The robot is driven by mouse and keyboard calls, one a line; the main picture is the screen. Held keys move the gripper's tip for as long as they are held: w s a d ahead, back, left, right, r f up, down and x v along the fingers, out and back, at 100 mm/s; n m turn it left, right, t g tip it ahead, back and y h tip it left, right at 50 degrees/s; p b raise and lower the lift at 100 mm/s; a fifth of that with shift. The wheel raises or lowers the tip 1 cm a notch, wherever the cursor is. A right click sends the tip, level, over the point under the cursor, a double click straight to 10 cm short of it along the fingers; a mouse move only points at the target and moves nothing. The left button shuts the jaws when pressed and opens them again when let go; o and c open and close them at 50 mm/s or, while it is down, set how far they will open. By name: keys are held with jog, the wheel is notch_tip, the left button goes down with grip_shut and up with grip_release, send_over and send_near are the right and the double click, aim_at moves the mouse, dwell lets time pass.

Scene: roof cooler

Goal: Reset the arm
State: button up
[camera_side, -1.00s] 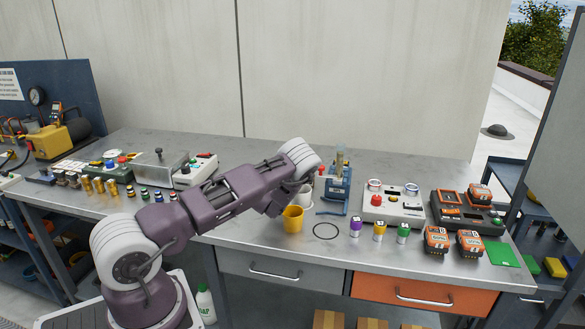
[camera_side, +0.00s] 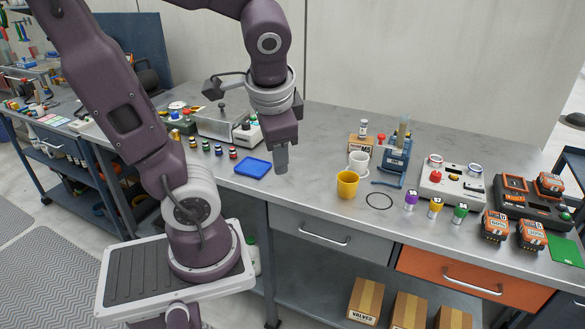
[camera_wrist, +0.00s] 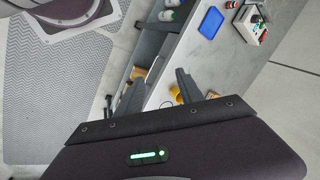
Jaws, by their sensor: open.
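My arm is folded up in the side view, with its hand hanging down. My gripper (camera_side: 281,160) is above the front part of the grey workbench (camera_side: 310,190), to the right of a blue tray (camera_side: 252,167). It holds nothing that I can see. In the wrist view, the two dark fingers of my gripper (camera_wrist: 158,92) are spread apart with nothing between them. A yellow cup (camera_side: 348,184) stands on the bench to the right of my gripper, apart from it. The blue tray also shows at the top of the wrist view (camera_wrist: 211,22).
A white mug (camera_side: 358,162), a blue stand (camera_side: 395,158) and a black ring (camera_side: 379,201) are near the yellow cup. Purple (camera_side: 411,200), yellow (camera_side: 435,207) and green (camera_side: 459,213) capped items stand farther right. A grey metal box (camera_side: 220,122) is behind the tray.

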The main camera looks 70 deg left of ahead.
jog(key=s+d+r+t+h, duration=0.1)
jog(key=d+r+t+h, duration=0.2)
jog(key=d, duration=0.8)
jog(key=shift+d+n+t+h, duration=0.25)
jog(key=shift+t+h, duration=0.25)
jog(key=shift+h, duration=0.3)
jog(key=shift+r, duration=0.1)
